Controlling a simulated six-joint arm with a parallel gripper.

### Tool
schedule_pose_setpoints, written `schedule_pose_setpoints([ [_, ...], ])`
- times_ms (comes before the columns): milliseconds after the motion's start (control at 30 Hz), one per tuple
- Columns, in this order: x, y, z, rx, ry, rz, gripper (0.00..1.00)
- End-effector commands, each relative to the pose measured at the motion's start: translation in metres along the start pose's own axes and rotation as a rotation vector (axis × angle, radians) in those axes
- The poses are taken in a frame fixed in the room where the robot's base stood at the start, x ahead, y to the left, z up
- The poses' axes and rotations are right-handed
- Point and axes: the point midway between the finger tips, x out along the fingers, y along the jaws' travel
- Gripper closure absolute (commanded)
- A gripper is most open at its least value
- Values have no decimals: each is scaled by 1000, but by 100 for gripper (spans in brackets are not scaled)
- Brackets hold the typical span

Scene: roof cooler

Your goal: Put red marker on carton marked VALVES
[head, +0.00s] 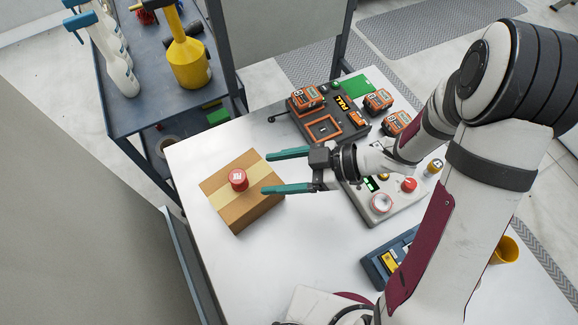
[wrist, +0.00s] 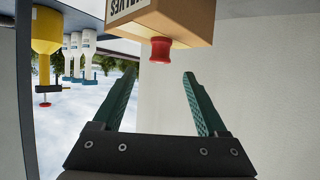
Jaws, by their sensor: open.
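The cardboard carton (head: 257,208) with a pale tape strip sits at the left of the white table. In the wrist view the carton (wrist: 190,18) shows a white label with black letters, partly cut off, ending in what looks like "LVES". The red marker (head: 238,179) stands on the carton's top face, and it also shows in the wrist view (wrist: 160,50). My gripper (head: 266,172) is open and empty, its two teal fingers pointing at the marker from the right. In the wrist view the open fingers (wrist: 155,84) point toward the marker, apart from it.
A dark tray (head: 322,127) with orange-black blocks stands behind, beside a green plate (head: 357,86). A grey control panel (head: 381,219) with a red button is under my arm. A blue cart (head: 150,118) with a yellow bottle (head: 187,62) stands at the back left. The table's front left is clear.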

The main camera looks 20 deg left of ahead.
Motion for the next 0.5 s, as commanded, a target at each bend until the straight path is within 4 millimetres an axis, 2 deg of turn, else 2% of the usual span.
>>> schedule_pose_setpoints([
  [100, -21, 1, 0, -1, 0, 3, 25],
  [333, -30, 3, 0, 1, -8, 13, 25],
  [367, -32, 9, 1, 5, -25, 45, 25],
  [433, -45, 44, 6, 32, -117, 215, 25],
  [467, -58, 65, 9, 55, -178, 332, 25],
  [500, -86, 95, 13, 108, -270, 518, 25],
])
